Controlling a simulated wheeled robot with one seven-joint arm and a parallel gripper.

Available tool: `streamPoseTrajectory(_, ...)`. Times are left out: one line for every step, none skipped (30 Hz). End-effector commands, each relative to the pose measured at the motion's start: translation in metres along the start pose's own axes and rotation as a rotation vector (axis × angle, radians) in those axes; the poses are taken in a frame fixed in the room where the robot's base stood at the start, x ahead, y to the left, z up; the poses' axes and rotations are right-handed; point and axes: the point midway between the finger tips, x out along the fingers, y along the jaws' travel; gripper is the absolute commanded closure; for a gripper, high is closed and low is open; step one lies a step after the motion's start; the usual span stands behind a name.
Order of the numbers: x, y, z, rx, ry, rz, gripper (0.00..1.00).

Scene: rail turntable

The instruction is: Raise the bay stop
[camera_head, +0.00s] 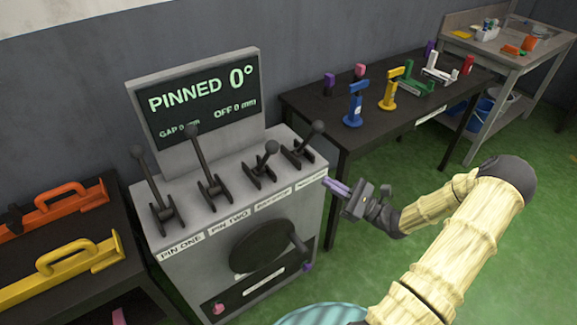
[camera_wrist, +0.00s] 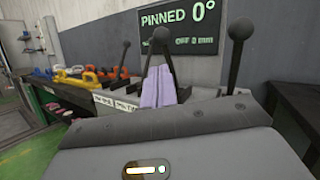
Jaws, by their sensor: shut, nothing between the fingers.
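The grey console (camera_head: 240,215) carries several black levers with round knobs. The lever above PIN ONE (camera_head: 152,188) and the lever above PIN TWO (camera_head: 208,172) stand tall. The third lever (camera_head: 264,160) and the rightmost lever (camera_head: 304,145) lean away to the right. The labels under these two are too small to read, so I cannot tell which is the bay stop. My gripper (camera_head: 328,182), with purple fingers, is shut and empty just off the console's right front corner. In the wrist view, a dark lever (camera_wrist: 163,45) rises behind the fingers.
The console screen (camera_head: 202,103) reads PINNED 0°, OFF 0 mm. A round dark wheel with a handle (camera_head: 265,250) is on the console front. A black table (camera_head: 330,115) with coloured parts stands behind right. A dark bench (camera_head: 50,225) with orange and yellow handled bars stands left.

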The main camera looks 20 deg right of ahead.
Motion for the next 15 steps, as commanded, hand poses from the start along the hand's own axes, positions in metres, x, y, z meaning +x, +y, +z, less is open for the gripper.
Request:
streamPoseTrajectory(-0.002, -0.003, 0.000, -0.001, -0.008, -0.013, 1.00)
streamPoseTrajectory(-0.002, -0.003, 0.000, -0.001, -0.009, -0.016, 1.00)
streamPoseTrajectory(-0.002, -0.003, 0.001, -0.001, -0.008, -0.016, 1.00)
streamPoseTrajectory(-0.001, -0.003, 0.001, -0.001, -0.008, -0.015, 1.00)
streamPoseTrajectory(-0.001, -0.003, 0.001, -0.001, -0.007, -0.014, 1.00)
streamPoseTrajectory(-0.001, -0.003, 0.001, -0.001, -0.007, -0.013, 1.00)
streamPoseTrajectory(-0.001, -0.003, 0.001, -0.001, -0.006, -0.012, 1.00)
streamPoseTrajectory(-0.001, -0.003, 0.001, -0.001, -0.006, -0.012, 1.00)
streamPoseTrajectory(-0.001, -0.002, 0.001, 0.000, -0.006, -0.011, 1.00)
streamPoseTrajectory(0.000, -0.002, 0.001, 0.000, -0.006, -0.011, 1.00)
streamPoseTrajectory(0.000, -0.002, 0.001, 0.000, -0.006, -0.010, 1.00)
streamPoseTrajectory(0.002, -0.002, 0.001, 0.000, -0.006, -0.010, 1.00)
streamPoseTrajectory(0.004, -0.002, 0.001, 0.000, -0.006, -0.009, 1.00)
streamPoseTrajectory(0.006, -0.002, 0.001, 0.000, -0.006, -0.009, 1.00)
streamPoseTrajectory(0.010, -0.002, 0.002, 0.000, -0.006, -0.008, 1.00)
